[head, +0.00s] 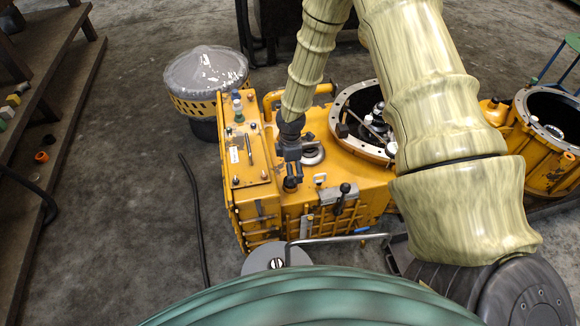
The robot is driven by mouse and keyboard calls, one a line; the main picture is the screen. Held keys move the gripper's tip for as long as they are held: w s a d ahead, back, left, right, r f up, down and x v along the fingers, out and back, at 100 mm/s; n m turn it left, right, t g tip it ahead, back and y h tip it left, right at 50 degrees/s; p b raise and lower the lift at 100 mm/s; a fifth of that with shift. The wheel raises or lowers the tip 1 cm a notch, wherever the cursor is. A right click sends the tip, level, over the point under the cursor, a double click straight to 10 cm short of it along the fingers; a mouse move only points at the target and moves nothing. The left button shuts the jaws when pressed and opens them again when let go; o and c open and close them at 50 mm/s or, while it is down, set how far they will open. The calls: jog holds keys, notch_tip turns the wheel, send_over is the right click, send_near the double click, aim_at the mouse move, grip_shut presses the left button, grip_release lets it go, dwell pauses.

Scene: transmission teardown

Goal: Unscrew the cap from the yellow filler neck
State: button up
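My gripper (291,172) points down over the top of the yellow transmission housing (350,178), near its front left part. A small dark round piece (290,186) shows right under the fingertips; it may be the cap, with the filler neck beneath it mostly hidden. The fingers and this piece are dark and small, so I cannot tell whether they touch or whether the fingers are closed. A grey round lid (312,154) lies on the housing just right of my gripper.
A black-knobbed lever (343,196) stands to the right of my gripper. A large round opening (342,104) holds parts behind it. A yellow drum with a wrapped top (206,72) stands at back left. Wooden shelves (62,90) line the left; a dark hose (194,215) lies on the floor.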

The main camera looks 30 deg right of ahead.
notch_tip(320, 180, down, 4)
jog(key=shift+r+b, duration=0.25)
jog(key=shift+b, duration=0.85)
jog(key=shift+f+b, duration=0.3)
jog(key=shift+f, duration=1.35)
jog(key=c, duration=2)
jog(key=shift+r, duration=0.15)
